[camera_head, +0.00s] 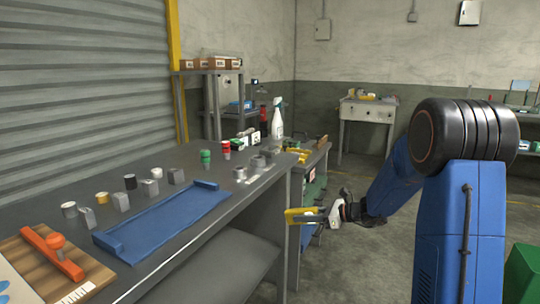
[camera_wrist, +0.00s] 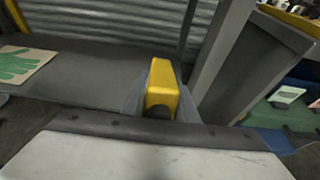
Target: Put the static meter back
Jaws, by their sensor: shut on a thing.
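My gripper (camera_head: 318,217) is shut on a yellow and dark block, which I take to be the static meter (camera_head: 298,211). It is held off the floor in front of the bench's right end, lower than the bench top. In the wrist view the static meter (camera_wrist: 163,82) stands up between the jaws, its yellow face towards the camera. Its lower part is hidden by the gripper. I cannot tell whether it touches anything.
A wooden board with an orange bar (camera_head: 52,252) lies at the near left. A card with a green hand (camera_wrist: 18,65) is left in the wrist view.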

